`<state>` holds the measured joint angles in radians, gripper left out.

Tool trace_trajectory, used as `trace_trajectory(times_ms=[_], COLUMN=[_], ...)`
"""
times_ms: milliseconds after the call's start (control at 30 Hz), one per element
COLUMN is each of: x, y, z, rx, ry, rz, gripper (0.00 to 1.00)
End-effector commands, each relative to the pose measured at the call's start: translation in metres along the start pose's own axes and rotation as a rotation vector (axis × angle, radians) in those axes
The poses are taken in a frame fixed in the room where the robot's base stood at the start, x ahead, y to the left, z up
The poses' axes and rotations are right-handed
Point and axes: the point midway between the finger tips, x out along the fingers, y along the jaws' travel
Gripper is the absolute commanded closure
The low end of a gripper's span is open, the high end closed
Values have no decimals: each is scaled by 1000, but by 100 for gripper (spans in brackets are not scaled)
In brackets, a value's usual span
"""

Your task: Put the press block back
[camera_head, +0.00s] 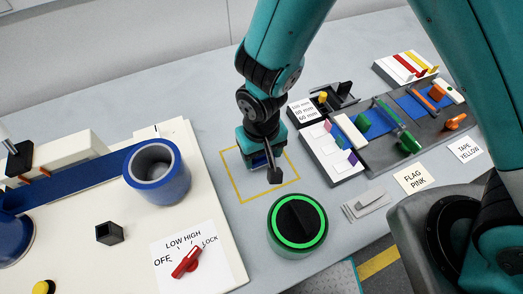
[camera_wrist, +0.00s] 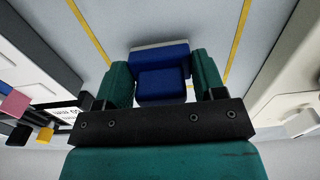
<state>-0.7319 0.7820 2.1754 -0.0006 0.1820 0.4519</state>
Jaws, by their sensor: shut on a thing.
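My gripper (camera_head: 258,152) is low over the yellow-outlined square on the grey table, pointing down. In the wrist view its two teal fingers (camera_wrist: 163,80) are shut on a blue block (camera_wrist: 162,84) with a pale grey edge at its far side, which I take to be the press block. In the head view only a sliver of blue shows under the gripper; the rest is hidden. The yellow outline (camera_head: 236,187) runs around the gripper. I cannot tell whether the block touches the table.
A green-ringed black dial (camera_head: 298,224) stands just in front. The white board (camera_head: 143,222) at left carries a blue cylinder (camera_head: 156,174) and a red knob (camera_head: 186,261). A white holder with coloured tabs (camera_head: 331,150) and a grey tray (camera_head: 434,129) are at right.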

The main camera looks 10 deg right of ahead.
Motion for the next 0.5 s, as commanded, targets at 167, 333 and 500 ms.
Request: trace_trajectory(times_ms=[167, 333, 500], x=[4, 3, 2], y=[0, 0, 0], z=[0, 0, 0], rx=[0, 0, 0], ry=[-1, -1, -1], rz=[0, 0, 0], gripper=[56, 11, 11])
